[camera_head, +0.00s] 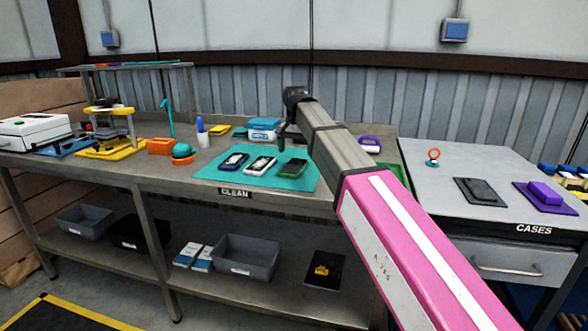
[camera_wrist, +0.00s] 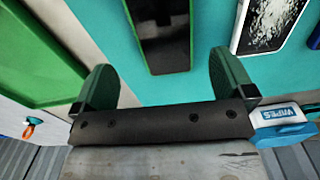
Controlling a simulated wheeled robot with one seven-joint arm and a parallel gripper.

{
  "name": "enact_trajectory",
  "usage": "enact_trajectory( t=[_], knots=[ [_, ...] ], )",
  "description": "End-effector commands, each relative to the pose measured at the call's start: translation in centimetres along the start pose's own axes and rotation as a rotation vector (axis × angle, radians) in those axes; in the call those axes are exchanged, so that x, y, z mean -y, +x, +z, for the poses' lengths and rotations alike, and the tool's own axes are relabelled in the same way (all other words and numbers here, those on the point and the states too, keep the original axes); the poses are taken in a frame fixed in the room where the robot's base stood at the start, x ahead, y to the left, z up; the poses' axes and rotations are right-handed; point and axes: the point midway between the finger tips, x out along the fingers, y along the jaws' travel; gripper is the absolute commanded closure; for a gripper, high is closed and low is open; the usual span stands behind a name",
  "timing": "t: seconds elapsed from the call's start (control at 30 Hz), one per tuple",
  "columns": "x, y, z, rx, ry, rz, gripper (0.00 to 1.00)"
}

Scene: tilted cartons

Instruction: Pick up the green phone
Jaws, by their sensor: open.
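The green phone (camera_head: 293,168) lies on the teal mat (camera_head: 210,174), at the right end of a row of three phones. In the wrist view the green phone (camera_wrist: 160,35) shows a dark screen and green edges at the top. My gripper (camera_head: 285,137) is over the mat, behind the green phone as the head view sees it. In the wrist view my gripper (camera_wrist: 164,82) is open, with fingers wide apart. The phone lies beyond the fingertips, roughly centred on the gap. Nothing is held.
A white phone (camera_head: 261,165) with a cracked-looking screen and a dark blue phone (camera_head: 233,160) lie to the left on the mat. A wipes box (camera_head: 264,125) stands behind. A green tray (camera_wrist: 40,65) lies beside the mat. A purple phone (camera_head: 369,143) is right of my arm.

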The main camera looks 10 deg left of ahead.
Motion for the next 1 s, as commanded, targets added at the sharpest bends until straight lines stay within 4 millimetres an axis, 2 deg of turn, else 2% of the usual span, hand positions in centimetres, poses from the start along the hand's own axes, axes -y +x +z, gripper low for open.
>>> enact_trajectory(
  t=[0.27, 0.53, 0.8, 0.83, 0.97, 1.0],
  knots=[
    [0.2, 2.0, 0.2, 0.0, -0.001, 0.0, 0.0],
    [0.5, 5.5, 0.4, 0.001, -0.001, 0.001, 0.0],
    [0.5, 5.9, 0.4, 0.0, -0.001, 0.0, 0.0],
    [0.5, 5.9, 0.4, 0.0, -0.001, 0.0, 0.06],
    [0.5, 5.9, 0.4, 0.0, -0.001, 0.0, 0.49],
    [0.5, 5.9, 0.4, 0.0, -0.001, 0.0, 0.53]
  ],
)
